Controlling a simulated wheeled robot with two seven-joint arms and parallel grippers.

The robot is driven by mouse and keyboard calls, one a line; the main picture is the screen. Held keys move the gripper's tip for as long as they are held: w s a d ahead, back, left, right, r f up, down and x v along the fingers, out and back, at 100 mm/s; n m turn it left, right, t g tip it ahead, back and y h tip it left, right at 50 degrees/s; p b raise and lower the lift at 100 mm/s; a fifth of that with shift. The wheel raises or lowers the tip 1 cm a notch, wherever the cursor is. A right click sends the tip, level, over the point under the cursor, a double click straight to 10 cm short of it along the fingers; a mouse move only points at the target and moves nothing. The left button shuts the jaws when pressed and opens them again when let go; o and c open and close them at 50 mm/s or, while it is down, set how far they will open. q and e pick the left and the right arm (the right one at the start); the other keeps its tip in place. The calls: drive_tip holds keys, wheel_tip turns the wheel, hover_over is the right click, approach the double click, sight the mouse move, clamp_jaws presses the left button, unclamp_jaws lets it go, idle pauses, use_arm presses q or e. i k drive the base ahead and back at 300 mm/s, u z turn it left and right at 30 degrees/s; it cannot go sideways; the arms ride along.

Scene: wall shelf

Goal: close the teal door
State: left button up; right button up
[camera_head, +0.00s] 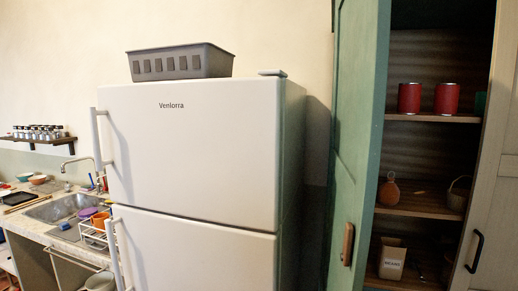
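The teal door (358,130) stands open at the right of the head view. It is swung out on the left side of a tall cupboard, and its wooden handle (348,244) shows low on the door. The cupboard's dark inside shows wooden shelves (432,118). Neither of my grippers is in view.
Red cans (409,98), an orange-brown flask (389,190), a basket (459,194) and a beans bag (392,259) stand inside. A white fridge (190,150) with a grey basket (180,62) on top stands left of the door. A sink counter (30,228) is far left.

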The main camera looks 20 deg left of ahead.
sight(363, 28)
drive_tip(key=u, duration=0.15)
drive_tip(key=i, duration=1)
drive_tip(key=u, duration=0.05)
